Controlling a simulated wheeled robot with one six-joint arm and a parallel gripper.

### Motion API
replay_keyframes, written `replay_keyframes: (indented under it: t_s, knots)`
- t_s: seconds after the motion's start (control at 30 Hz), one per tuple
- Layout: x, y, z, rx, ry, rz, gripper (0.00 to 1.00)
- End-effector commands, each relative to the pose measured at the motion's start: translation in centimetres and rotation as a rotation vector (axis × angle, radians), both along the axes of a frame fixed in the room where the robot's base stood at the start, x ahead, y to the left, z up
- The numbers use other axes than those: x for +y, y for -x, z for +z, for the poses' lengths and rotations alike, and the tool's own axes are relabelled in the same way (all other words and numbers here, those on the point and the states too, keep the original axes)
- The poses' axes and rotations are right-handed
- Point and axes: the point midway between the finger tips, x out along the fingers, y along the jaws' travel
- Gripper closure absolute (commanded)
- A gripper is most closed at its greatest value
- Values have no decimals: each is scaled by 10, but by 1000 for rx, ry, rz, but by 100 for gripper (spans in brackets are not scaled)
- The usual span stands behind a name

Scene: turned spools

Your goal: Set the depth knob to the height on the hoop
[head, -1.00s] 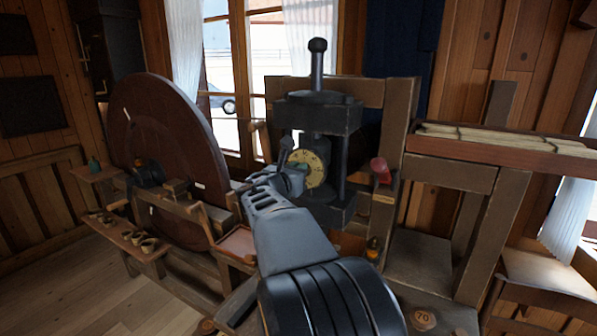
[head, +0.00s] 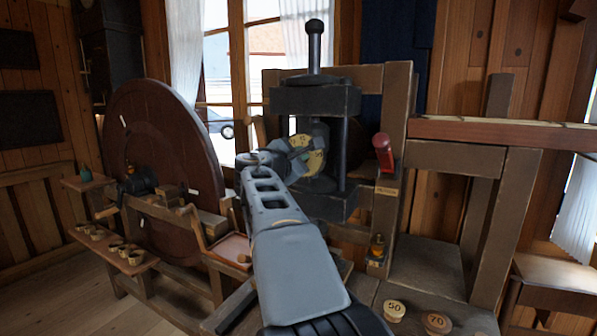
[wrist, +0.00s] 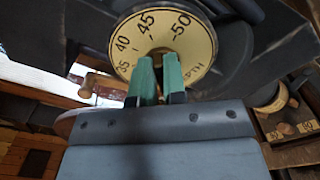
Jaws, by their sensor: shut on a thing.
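The depth knob's round cream dial (head: 314,162) is on the dark metal press in the head view, partly behind my gripper (head: 298,146). In the wrist view the dial (wrist: 197,47) fills the top middle, with 35, 40, 45 and 50 readable and a word near its lower right edge. The green fingertips of my gripper (wrist: 159,75) are close together over the dial's middle, shut on the knob. The fingers hide the grip part of the knob and any pointer. I cannot make out a hoop bearing a height.
A dark press (head: 317,98) with two posts surrounds the dial. A red handle (head: 384,153) is to its right. Discs marked 50 (head: 394,309) and 70 (head: 436,322) lie on the bench. A large brown wheel (head: 150,130) stands at left.

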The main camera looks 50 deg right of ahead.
Motion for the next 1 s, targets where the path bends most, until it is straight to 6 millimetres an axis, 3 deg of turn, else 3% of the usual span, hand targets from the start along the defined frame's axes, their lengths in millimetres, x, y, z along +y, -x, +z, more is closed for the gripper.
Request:
replay_keyframes:
  t_s: [0.03, 0.5, 1.0]
  knots:
    - [0, 0, -8, -44, -11, 1, 100]
    - [-1, 2, -9, -394, -100, -1, 100]
    - [-1, 2, -7, -534, -136, -1, 100]
